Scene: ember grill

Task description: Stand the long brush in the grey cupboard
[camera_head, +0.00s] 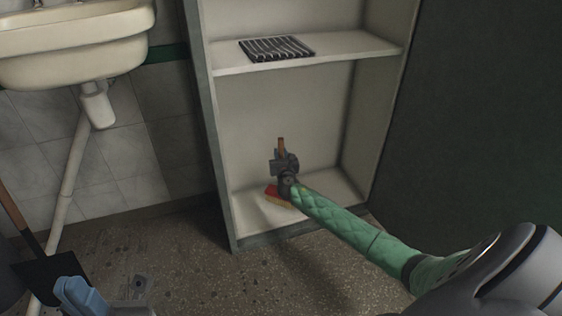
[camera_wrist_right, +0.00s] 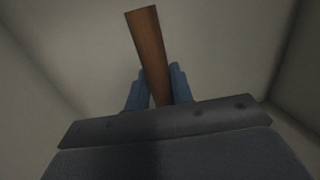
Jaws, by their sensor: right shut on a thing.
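The long brush has a wooden handle (camera_head: 281,145) and a red head with pale yellow bristles (camera_head: 280,198). It stands roughly upright inside the lower compartment of the grey cupboard (camera_head: 222,150), its head low at the compartment floor. I cannot tell whether the bristles touch the floor. My right gripper (camera_head: 284,165) is shut on the handle. The right wrist view shows the handle (camera_wrist_right: 148,50) rising slightly tilted between the blue fingers. My left gripper (camera_head: 80,295) shows only partly at the bottom left, away from the cupboard; its opening is unclear.
A metal rack (camera_head: 276,48) lies on the cupboard shelf (camera_head: 340,48) above the brush. A sink (camera_head: 75,45) with a drain pipe (camera_head: 70,180) is at the left. A dark dustpan-like tool (camera_head: 45,272) is near my left gripper. The compartment has free room around the brush.

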